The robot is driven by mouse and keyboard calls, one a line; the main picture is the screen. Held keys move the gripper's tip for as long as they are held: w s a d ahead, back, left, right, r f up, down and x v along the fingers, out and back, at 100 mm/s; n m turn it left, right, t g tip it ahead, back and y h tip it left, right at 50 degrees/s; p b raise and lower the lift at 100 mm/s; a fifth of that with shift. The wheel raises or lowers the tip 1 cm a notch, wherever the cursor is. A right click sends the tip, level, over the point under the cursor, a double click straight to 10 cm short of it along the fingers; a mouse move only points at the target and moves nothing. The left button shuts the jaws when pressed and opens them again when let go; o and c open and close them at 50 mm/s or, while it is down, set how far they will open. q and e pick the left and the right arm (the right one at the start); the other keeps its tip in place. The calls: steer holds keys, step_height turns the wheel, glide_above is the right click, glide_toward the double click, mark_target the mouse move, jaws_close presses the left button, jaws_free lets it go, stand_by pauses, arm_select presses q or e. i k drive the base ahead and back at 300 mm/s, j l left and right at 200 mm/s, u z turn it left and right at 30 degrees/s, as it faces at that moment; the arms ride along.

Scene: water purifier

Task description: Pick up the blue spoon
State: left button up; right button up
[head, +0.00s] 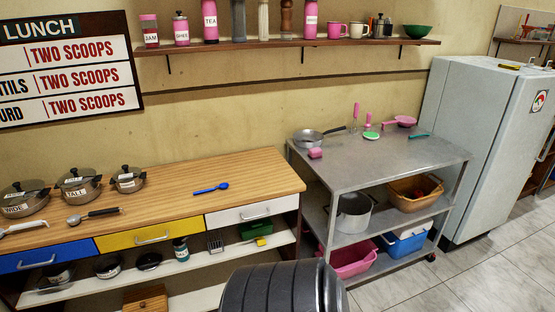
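The blue spoon (211,189) lies flat on the wooden counter top (255,172), toward its right side, with its bowl end to the right. Nothing touches it or covers it. Neither of my grippers shows in the head view. A dark ribbed rounded part at the bottom middle of the view looks like part of my own body.
Lidded pots (78,184) and a ladle (93,215) are on the counter's left. A metal cart (405,165) with a pan (317,138) stands to the right, beside the fridge (487,130). A shelf (270,44) with jars and cups hangs above.

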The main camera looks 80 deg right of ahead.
mark_target(224, 186)
steer(key=z, duration=2.1)
steer(key=i+l+z, duration=0.1)
steer(key=i, duration=0.15)
steer(key=i+l+u, duration=0.85)
steer(key=u, duration=0.3)
steer(key=i, duration=0.05)
